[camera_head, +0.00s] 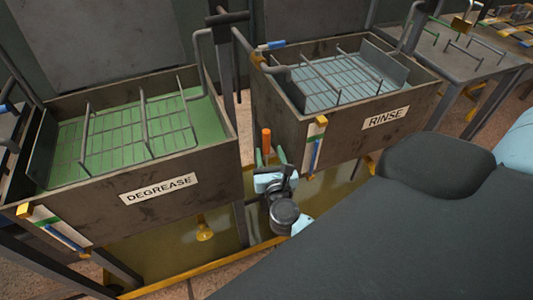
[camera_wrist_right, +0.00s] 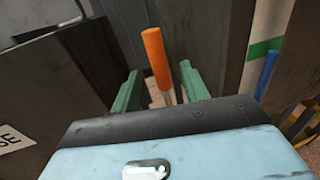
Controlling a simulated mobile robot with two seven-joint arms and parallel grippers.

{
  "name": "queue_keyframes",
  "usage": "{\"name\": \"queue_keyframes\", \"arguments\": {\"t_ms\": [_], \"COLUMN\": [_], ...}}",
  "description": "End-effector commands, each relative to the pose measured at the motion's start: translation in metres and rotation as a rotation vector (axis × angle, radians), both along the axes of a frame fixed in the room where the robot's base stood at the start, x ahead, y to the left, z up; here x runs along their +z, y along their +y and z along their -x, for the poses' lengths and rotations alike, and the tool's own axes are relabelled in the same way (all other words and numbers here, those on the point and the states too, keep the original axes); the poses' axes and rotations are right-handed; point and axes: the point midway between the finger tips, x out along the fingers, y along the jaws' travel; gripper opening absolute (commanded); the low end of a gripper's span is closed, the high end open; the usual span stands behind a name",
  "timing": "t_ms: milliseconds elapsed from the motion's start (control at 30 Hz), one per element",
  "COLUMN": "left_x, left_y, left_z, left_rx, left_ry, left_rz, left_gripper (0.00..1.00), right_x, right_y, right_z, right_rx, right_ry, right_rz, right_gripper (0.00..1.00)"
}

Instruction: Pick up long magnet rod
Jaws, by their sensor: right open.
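The long magnet rod has an orange handle (camera_head: 266,140) and stands roughly upright in the gap between the two tanks. In the right wrist view its orange handle (camera_wrist_right: 155,58) tilts slightly, with a thin metal shaft below it. My right gripper (camera_head: 270,157) is in that gap, with its two green fingers apart. In the wrist view the rod shows between the open fingers (camera_wrist_right: 158,84), without visible contact on either side. The rod's lower end is hidden behind the gripper body. My left gripper is not in view.
The DEGREASE tank (camera_head: 215,165) stands left of the gripper and the RINSE tank (camera_head: 345,138) right, leaving a narrow gap. Both hold wire racks. A yellow-edged drip tray (camera_head: 165,255) lies below. A grey table (camera_head: 455,70) stands at the back right.

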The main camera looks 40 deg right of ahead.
Motion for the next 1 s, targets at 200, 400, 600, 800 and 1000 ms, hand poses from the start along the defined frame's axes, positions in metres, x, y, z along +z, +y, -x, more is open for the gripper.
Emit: {"name": "queue_keyframes", "arguments": {"t_ms": [200,400,600,800,1000], "left_x": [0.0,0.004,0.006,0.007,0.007], "left_y": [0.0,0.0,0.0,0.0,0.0], "left_z": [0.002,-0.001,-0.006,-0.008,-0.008], "left_rx": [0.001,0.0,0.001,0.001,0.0], "left_ry": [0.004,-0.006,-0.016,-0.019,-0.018], "left_rz": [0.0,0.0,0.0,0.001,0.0], "left_gripper": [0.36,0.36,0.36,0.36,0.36], "right_x": [-0.001,-0.002,-0.004,-0.005,-0.005], "right_y": [-0.002,-0.012,-0.021,-0.022,-0.022], "right_z": [-0.006,-0.029,-0.047,-0.049,-0.049], "right_rx": [0.001,0.002,0.002,0.002,0.001], "right_ry": [0.0,-0.001,0.001,0.001,0.001], "right_rz": [0.001,0.005,0.003,0.0,0.0], "right_gripper": [0.45,0.45,0.45,0.45,0.32]}}
